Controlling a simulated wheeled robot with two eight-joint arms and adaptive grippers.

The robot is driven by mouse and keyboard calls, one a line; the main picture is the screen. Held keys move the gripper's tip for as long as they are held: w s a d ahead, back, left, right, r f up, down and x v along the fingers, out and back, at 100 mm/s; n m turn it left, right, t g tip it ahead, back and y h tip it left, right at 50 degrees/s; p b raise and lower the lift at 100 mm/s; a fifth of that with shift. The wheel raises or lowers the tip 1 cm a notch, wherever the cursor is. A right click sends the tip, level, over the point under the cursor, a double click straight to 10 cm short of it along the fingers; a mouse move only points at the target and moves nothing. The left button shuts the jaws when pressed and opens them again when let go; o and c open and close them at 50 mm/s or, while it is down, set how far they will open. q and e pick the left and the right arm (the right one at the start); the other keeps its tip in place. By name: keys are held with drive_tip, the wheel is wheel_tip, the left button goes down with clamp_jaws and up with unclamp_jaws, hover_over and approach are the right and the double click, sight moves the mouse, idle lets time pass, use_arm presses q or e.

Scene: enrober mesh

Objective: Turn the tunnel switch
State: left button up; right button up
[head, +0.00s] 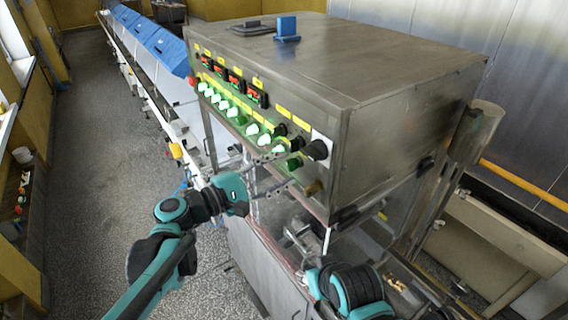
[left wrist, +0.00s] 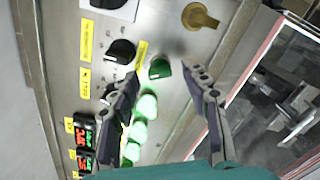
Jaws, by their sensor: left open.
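The control panel (head: 230,85) on the steel cabinet carries a row of lit green switches (head: 223,104). At the row's right end is an unlit dark green switch (head: 294,163), also in the left wrist view (left wrist: 159,68). The labels are too small to read, so I cannot tell which switch is the tunnel one. My left gripper (head: 287,169) is open in front of the panel. In the left wrist view its fingertips (left wrist: 160,76) stand on either side of the dark green switch, with no clear contact. Of my right arm, only a part shows at the bottom.
Black knobs (left wrist: 122,52) and a brass-coloured knob (left wrist: 200,17) sit close to the dark green switch. Red-digit displays (head: 236,81) are above the lit row. A conveyor with blue covers (head: 150,40) runs behind at the left. The floor (head: 85,130) at the left is clear.

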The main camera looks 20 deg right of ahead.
use_arm(q)
drive_tip(key=shift+x, duration=0.85)
drive_tip(key=shift+d, duration=0.1)
clamp_jaws()
drive_tip(key=shift+m, duration=0.3)
drive_tip(key=m+b, duration=0.1)
drive_tip(key=m, duration=0.4)
drive_tip(key=shift+f+m+b, duration=0.1)
drive_tip(key=shift+m+b, duration=0.2)
drive_tip(key=shift+b, duration=0.1)
drive_tip(key=m+b, duration=0.1)
drive_tip(key=m, duration=0.4)
drive_tip(key=shift+m, duration=0.3)
